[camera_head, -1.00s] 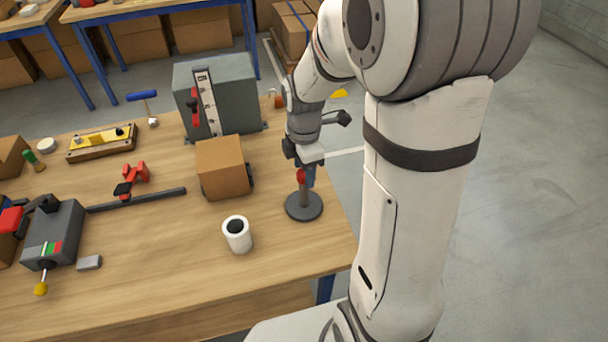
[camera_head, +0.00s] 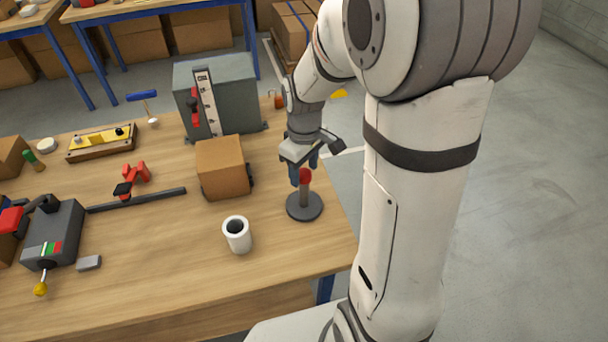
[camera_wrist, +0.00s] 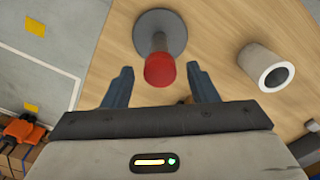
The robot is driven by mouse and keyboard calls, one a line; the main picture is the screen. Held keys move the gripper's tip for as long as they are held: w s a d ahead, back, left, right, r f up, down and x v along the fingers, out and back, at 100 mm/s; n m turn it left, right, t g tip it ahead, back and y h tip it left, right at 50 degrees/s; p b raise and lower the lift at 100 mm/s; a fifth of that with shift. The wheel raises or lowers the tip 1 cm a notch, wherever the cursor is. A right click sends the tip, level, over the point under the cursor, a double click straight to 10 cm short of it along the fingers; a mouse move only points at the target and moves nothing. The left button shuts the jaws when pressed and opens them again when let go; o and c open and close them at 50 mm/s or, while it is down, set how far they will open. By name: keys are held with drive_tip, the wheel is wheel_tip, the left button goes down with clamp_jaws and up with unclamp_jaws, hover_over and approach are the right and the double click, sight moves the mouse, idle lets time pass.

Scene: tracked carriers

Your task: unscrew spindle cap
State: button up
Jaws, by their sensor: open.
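A red spindle cap (camera_head: 306,175) sits on top of a thin upright grey spindle (camera_head: 304,194). The spindle stands on a round dark base (camera_head: 304,208) near the right edge of the wooden bench. The cap also shows in the wrist view (camera_wrist: 160,70). My gripper (camera_head: 303,172) points down over the spindle, and its blue fingers are apart. In the wrist view my gripper (camera_wrist: 159,68) has one finger on each side of the cap, with a gap visible on both sides. The exact height of the fingertips against the cap is hard to tell.
A white cup (camera_head: 237,236) stands left of the base. A cardboard box (camera_head: 221,167) and a grey upright unit (camera_head: 225,95) stand behind it. A red clamp on a dark bar (camera_head: 150,199) lies further left. Bench surface is bare around the spindle base.

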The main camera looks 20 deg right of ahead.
drive_tip(key=m, duration=0.7)
idle(0.3)
drive_tip(key=c, duration=0.8)
drive_tip(key=n, duration=0.5)
drive_tip(key=shift+n, duration=0.3)
drive_tip(key=n, duration=0.4)
drive_tip(key=shift+n, duration=1.1)
drive_tip(key=n, duration=0.6)
drive_tip(key=shift+n, duration=0.8)
